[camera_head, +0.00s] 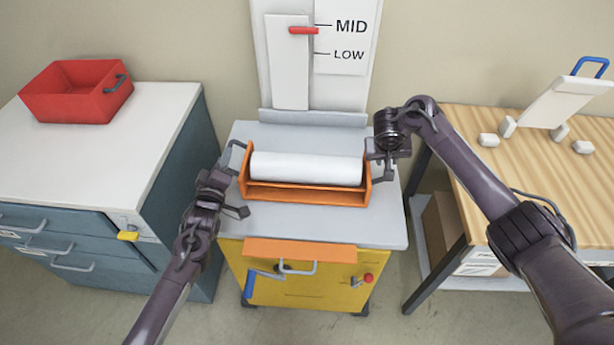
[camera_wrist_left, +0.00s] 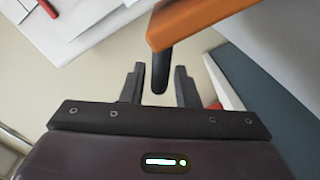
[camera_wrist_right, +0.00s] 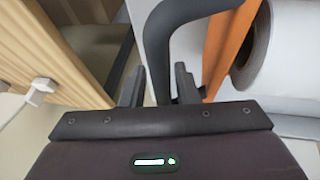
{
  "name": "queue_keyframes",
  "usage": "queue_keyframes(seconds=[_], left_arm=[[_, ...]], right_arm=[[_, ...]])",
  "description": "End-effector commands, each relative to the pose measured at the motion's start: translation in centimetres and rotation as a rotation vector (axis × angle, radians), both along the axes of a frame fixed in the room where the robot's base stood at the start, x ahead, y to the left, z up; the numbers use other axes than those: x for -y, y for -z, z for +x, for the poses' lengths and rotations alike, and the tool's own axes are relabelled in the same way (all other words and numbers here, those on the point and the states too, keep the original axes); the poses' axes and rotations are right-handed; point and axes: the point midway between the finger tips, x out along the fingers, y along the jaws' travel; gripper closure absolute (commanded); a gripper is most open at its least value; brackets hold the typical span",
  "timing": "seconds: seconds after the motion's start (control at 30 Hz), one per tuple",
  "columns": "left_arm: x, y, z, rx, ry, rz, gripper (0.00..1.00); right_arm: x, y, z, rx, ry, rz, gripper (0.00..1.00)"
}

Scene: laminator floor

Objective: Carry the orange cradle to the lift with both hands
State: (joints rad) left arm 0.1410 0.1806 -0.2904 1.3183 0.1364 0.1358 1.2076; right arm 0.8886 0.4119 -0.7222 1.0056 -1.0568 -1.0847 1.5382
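The orange cradle (camera_head: 290,195) holds a white roll (camera_head: 305,168) and rests on a grey top (camera_head: 340,226) above a yellow cabinet front. It has a dark handle at each end. My left gripper (camera_head: 238,211) is low at the cradle's left end. In the left wrist view its fingers (camera_wrist_left: 158,88) are open, with the dark handle (camera_wrist_left: 161,70) showing between them. My right gripper (camera_head: 386,168) is at the right end. In the right wrist view its fingers (camera_wrist_right: 160,88) stand apart around the right handle (camera_wrist_right: 165,45). Contact with either handle is unclear.
A panel behind carries MID and LOW marks and a red pointer (camera_head: 304,31). A red bin (camera_head: 77,92) stands on the left cabinet (camera_head: 60,160). A wooden table (camera_head: 500,165) with small white blocks is at the right. Floor shows between the furniture.

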Motion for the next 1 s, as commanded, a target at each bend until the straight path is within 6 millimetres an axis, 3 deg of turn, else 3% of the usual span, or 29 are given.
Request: queue_keyframes(seconds=[0.43, 1.0], left_arm=[[0.2, 0.1, -0.9, -0.002, 0.005, -0.003, 0.66], [-1.2, 0.0, -10.9, -0.002, 0.004, -0.001, 0.66]], right_arm=[[-0.2, -0.1, 0.0, 0.001, -0.004, 0.003, 0.66], [-0.3, -0.1, 0.0, 0.001, -0.004, 0.004, 0.66]])
